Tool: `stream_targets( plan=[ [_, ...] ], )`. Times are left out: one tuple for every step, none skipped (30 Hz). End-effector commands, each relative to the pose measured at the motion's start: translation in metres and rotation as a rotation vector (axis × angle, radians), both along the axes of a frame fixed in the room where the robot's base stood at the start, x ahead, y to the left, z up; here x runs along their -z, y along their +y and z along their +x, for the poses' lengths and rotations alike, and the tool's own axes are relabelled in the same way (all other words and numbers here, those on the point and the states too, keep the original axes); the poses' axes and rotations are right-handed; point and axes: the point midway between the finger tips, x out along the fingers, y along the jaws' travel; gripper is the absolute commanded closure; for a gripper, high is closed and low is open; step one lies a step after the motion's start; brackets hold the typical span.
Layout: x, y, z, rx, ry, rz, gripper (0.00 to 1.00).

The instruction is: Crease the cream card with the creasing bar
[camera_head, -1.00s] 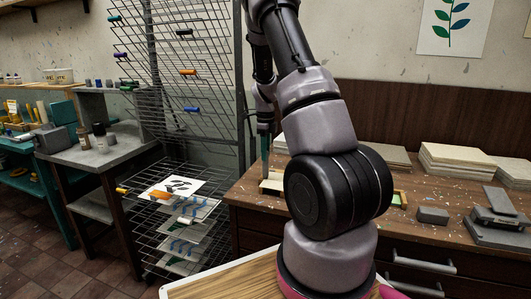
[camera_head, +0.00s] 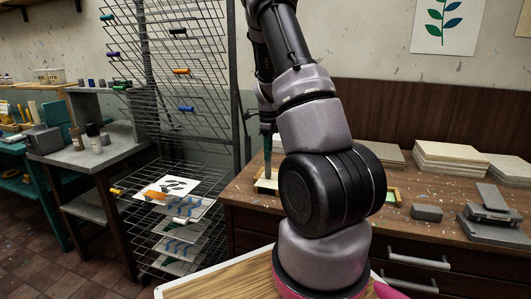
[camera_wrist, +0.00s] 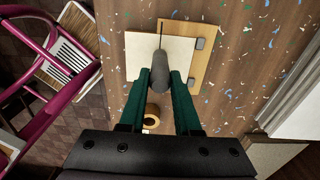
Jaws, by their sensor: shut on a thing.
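The cream card (camera_wrist: 138,62) lies on a tan wooden board (camera_wrist: 203,62) with two grey blocks along its right side in the wrist view. In the head view the card (camera_head: 266,184) is partly hidden by my arm. My gripper (camera_wrist: 160,78), with green fingers, is shut on the grey, rounded handle of the creasing bar (camera_wrist: 160,62). A thin dark rod runs from the handle over the card's far part. I cannot tell whether the bar touches the card. In the head view my gripper (camera_head: 268,155) points down over the card.
A tan roll (camera_wrist: 152,114) stands near the board's near side. Coloured scraps are strewn over the bench (camera_head: 410,195). Stacked boards (camera_head: 453,158) and grey blocks (camera_head: 490,215) stand to the right. A wire drying rack (camera_head: 185,100) rises at the left.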

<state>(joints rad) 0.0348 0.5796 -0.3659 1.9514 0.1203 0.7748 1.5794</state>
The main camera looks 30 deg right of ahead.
Motion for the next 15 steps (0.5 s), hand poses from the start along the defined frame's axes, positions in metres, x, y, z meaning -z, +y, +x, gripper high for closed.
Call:
stream_targets(
  plan=[
    [0.001,0.0,-0.001,0.0,0.002,0.001,1.0],
    [0.001,0.0,-0.001,0.0,0.002,0.001,1.0],
    [0.001,0.0,-0.001,0.0,0.002,0.001,1.0],
    [0.001,0.0,-0.001,0.0,0.002,0.001,1.0],
    [0.001,0.0,-0.001,0.0,0.002,0.001,1.0],
    [0.001,0.0,-0.001,0.0,0.002,0.001,1.0],
    [0.001,0.0,-0.001,0.0,0.002,0.001,1.0],
    [0.001,0.0,-0.001,0.0,0.002,0.001,1.0],
    [0.001,-0.001,-0.002,0.001,0.003,0.0,1.0],
    [0.001,-0.002,-0.003,0.001,0.003,0.0,1.0],
    [0.001,-0.003,-0.004,0.001,0.004,0.001,1.0],
    [0.001,-0.004,-0.006,0.001,0.004,0.001,1.0],
    [0.001,-0.005,-0.007,0.001,0.004,0.001,1.0],
    [0.001,-0.007,-0.009,0.001,0.004,0.001,1.0],
    [0.001,-0.008,-0.011,0.001,0.004,0.002,1.0]
  ],
)
